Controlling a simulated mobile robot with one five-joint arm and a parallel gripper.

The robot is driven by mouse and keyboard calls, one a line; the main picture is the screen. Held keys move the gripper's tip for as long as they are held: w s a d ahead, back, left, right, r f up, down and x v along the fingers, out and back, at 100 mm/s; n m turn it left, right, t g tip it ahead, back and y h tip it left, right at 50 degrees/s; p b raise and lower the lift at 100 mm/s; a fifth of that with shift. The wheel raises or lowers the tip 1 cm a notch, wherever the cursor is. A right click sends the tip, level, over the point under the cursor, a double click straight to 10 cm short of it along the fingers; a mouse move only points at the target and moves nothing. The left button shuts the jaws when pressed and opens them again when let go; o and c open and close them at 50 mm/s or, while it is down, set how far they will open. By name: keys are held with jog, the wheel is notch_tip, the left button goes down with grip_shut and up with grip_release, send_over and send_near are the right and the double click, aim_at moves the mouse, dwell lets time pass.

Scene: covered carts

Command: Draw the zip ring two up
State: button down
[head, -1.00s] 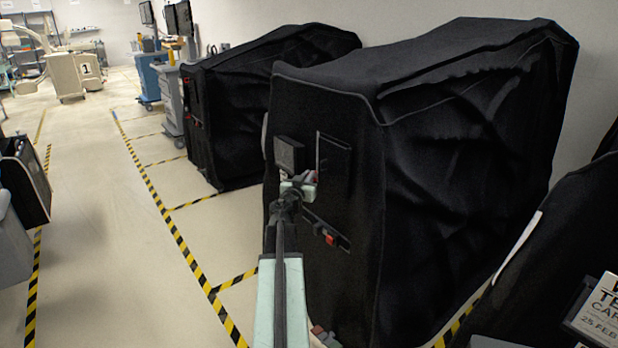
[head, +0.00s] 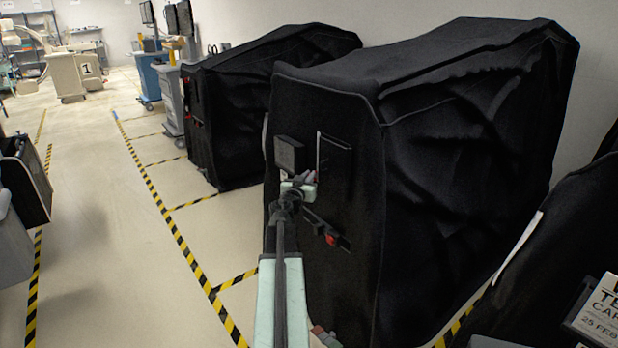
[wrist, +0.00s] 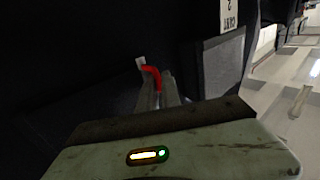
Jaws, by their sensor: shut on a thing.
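The dark cover lies just behind the ring. The zip's line is too dark to follow, and the ring is hidden by my gripper in the head view.
A red-tipped fitting (head: 331,240) sits on the cover just below my gripper. A pale tag (wrist: 231,14) hangs above a dark pouch (wrist: 221,62). A second covered cart (head: 270,95) stands behind. The aisle floor at left is clear.

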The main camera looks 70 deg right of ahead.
dwell(0.4)
notch_tip(320, 180, up, 14)
jog(key=p, duration=1.4)
jog(key=shift+w, duration=0.1)
jog(key=shift+f, duration=0.15)
jog(key=c, duration=1.8)
grip_release()
jog(key=a, duration=0.8)
